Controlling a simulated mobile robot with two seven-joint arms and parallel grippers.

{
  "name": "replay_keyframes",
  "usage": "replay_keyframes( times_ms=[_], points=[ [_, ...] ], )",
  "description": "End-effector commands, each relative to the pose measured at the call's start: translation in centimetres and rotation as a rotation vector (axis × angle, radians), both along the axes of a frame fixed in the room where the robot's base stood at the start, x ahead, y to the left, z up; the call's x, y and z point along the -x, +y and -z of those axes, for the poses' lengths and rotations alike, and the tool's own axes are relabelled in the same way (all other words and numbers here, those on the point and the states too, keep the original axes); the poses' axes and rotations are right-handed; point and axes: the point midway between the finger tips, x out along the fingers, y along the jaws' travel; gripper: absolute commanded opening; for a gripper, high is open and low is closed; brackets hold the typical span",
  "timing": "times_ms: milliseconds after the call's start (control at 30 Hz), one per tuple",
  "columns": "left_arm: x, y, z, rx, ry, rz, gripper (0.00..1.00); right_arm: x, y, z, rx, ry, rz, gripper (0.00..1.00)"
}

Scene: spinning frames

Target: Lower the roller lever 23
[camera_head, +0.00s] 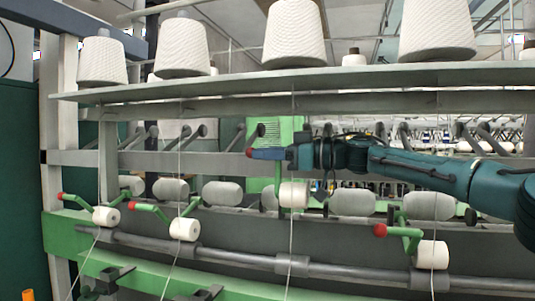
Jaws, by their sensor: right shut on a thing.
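A roller lever with a red knob (249,152) and a green arm (277,178) stands raised in the middle of the spinning frame. A white bobbin (293,195) is just right of its lower end. The fingers hide part of the handle. No lever number is readable. My left gripper is not in view.
Other levers sit lower, with red knobs at the left (60,196), left of centre (133,205) and right (379,230). White yarn cones (295,35) stand on the shelf (330,80) above my right arm. A thin thread (292,250) hangs near the gripped lever.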

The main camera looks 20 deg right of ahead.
Motion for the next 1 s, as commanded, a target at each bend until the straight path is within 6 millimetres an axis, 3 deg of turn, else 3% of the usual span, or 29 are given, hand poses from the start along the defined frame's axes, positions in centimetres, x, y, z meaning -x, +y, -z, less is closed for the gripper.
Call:
replay_keyframes(
  times_ms=[367, 800, 1000],
  points=[
    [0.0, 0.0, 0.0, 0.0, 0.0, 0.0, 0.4, 0.2, 0.0, 0.1, 0.006, -0.013, 0.001, 0.0],
    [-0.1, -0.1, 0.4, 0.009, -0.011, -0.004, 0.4, 4.2, 2.7, 5.3, 0.232, -0.347, 0.0, 0.0],
    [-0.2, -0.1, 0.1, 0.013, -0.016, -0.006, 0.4, 4.7, 3.1, 6.1, 0.28, -0.418, 0.002, 0.0]
  ],
)
